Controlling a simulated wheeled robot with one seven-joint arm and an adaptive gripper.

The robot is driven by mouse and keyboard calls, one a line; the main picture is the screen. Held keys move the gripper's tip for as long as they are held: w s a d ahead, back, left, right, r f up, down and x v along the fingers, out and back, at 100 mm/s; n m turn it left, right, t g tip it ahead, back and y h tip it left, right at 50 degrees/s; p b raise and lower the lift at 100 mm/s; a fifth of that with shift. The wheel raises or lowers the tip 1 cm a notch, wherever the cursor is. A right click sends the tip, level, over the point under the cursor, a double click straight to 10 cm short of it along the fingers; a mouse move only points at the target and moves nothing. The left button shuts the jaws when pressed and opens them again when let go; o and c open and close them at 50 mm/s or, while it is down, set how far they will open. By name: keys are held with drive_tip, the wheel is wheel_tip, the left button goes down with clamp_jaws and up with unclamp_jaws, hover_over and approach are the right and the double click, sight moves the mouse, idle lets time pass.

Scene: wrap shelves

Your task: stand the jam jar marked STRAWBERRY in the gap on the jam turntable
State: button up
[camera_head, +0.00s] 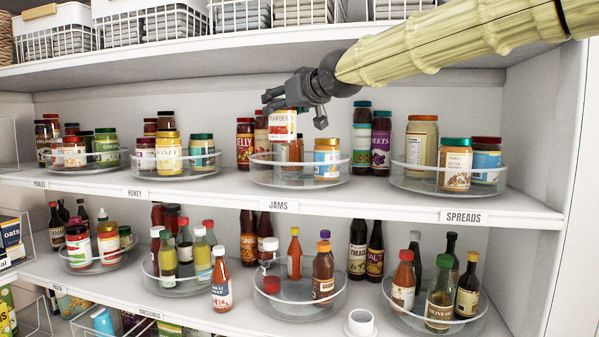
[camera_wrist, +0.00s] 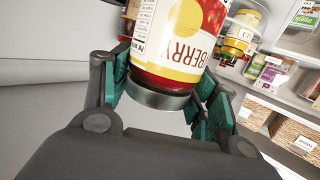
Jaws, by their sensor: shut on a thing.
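The jam jar (camera_head: 283,125) marked STRAWBERRY has a cream and yellow label and red contents. My gripper (camera_head: 290,97) is shut on it and holds it upright above the jam turntable (camera_head: 262,181), a clear round tray over the JAMS label. In the wrist view the jar (camera_wrist: 175,40) sits between the teal fingers of my gripper (camera_wrist: 158,92), its label partly reading BERRY. The front left of the turntable looks bare. Whether the held jar overlaps the rear jars in depth is hard to tell.
Dark jars, including a green-lidded one (camera_head: 362,148) and a purple-labelled one (camera_head: 381,143), stand behind and right of the turntable. A red-lidded jelly jar (camera_head: 245,142) stands behind left. The spreads turntable (camera_head: 420,186) is to the right, the honey turntable (camera_head: 150,173) left. The upper shelf (camera_head: 190,64) is overhead.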

sight(294, 142)
drive_tip(key=shift+w+d+r, duration=0.3)
drive_tip(key=shift+d, duration=0.25)
drive_tip(key=shift+f+p, duration=0.3)
drive_tip(key=shift+p, duration=0.05)
wheel_tip(294, 142, down, 9)
drive_tip(key=shift+p, duration=1.25)
drive_tip(key=shift+f, duration=0.1)
drive_tip(key=shift+d, duration=0.2)
drive_tip(key=shift+f, duration=0.1)
drive_tip(key=o, duration=1.4)
drive_tip(key=shift+a+f, duration=0.1)
drive_tip(key=shift+a, duration=0.1)
drive_tip(key=shift+o, duration=0.2)
drive_tip(key=shift+d, duration=0.1)
